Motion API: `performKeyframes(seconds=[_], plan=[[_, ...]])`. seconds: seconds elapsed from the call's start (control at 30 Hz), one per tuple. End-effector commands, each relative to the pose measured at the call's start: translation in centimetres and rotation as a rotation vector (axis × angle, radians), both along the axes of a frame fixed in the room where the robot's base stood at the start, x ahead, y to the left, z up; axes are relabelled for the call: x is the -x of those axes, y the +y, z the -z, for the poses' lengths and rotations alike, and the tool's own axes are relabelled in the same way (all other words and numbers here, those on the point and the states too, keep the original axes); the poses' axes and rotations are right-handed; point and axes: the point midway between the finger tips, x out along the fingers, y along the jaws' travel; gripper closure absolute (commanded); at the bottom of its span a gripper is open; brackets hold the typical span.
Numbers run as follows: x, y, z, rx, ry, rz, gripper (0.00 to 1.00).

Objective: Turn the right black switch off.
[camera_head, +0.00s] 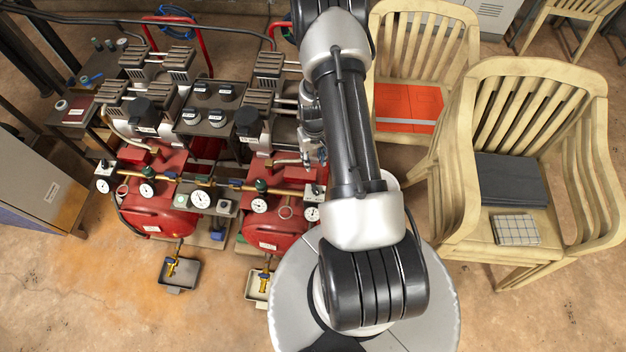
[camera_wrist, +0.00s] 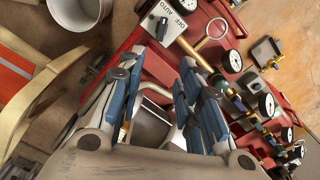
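The right black switch (camera_wrist: 161,28) is a dark knob on a pale box labelled OFF and AUTO, at the top middle of the wrist view. In the head view its pale box (camera_head: 315,191) sits at the right end of the right red tank, beside my arm; the knob is tiny there. My gripper (camera_wrist: 160,66) is open and empty, its two blue-grey fingers spread, with the switch beyond the tips and apart from them. In the head view my gripper (camera_head: 317,152) is partly hidden by my arm. The knob's exact setting is too small to tell.
Two red tanks (camera_head: 275,228) carry gauges, valves and pipes around the switch. A similar pale switch box (camera_head: 105,168) is on the left tank. A metal ring (camera_wrist: 217,29) stands close to the switch. Wooden chairs (camera_head: 590,150) stand at right; a white bucket (camera_wrist: 78,12) is nearby.

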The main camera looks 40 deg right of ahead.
Motion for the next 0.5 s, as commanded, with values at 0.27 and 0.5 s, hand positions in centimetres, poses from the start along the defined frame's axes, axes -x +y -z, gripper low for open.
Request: performKeyframes(seconds=[0.27,0.5], plan=[[0.1,0.1,4.8,-0.002,0.002,0.000,0.68],[0.1,0.1,10.2,-0.002,0.003,0.000,0.68]])
